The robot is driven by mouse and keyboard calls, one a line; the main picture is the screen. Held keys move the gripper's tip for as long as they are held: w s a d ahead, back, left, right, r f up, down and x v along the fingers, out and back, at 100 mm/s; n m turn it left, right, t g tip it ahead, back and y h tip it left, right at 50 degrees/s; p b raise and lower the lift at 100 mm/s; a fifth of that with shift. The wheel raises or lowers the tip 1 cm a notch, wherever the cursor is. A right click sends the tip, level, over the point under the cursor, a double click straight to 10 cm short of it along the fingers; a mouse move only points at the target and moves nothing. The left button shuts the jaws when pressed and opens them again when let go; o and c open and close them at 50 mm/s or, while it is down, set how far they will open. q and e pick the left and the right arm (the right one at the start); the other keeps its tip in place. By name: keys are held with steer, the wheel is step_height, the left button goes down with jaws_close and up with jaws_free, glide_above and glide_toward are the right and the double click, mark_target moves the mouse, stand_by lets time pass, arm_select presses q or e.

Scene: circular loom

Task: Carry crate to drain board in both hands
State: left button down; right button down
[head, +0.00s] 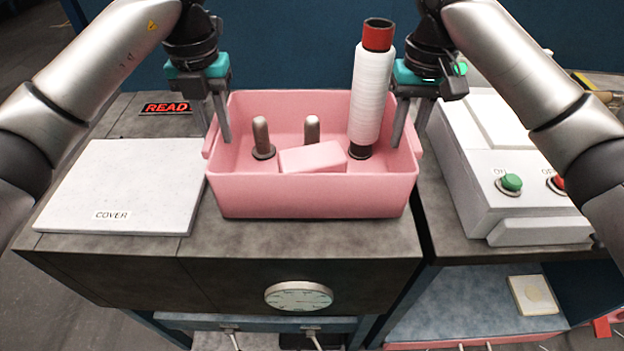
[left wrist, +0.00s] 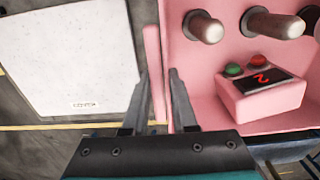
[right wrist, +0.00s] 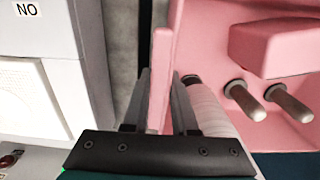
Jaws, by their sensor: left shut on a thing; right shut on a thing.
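The pink crate (head: 310,197) is upright over the grey worktop in the middle of the head view. I cannot tell whether its base touches the worktop. My left gripper (head: 222,135) is shut on the crate's left side handle (left wrist: 154,75). My right gripper (head: 408,142) is shut on the crate's right side handle (right wrist: 160,80). The left wrist view shows green and red buttons and a red digit on that box (left wrist: 262,100). No drain board is identifiable.
A white machine with a green button (head: 511,183) stands to the right. A round dial (head: 298,296) is on the front face below the crate.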

arm_select(q)
steer(key=shift+a+f+b, duration=0.15)
steer(key=shift+f+b, duration=0.5)
steer(key=shift+f, duration=0.05)
arm_select(e)
steer(key=shift+f, duration=0.7)
arm_select(q)
steer(key=c, duration=0.7)
jaws_free()
arm_select(e)
steer(key=c, duration=0.7)
jaws_free()
arm_select(q)
steer(key=shift+r, duration=0.1)
step_height(320, 180, up, 12)
arm_select(e)
steer(key=shift+r, duration=6.05)
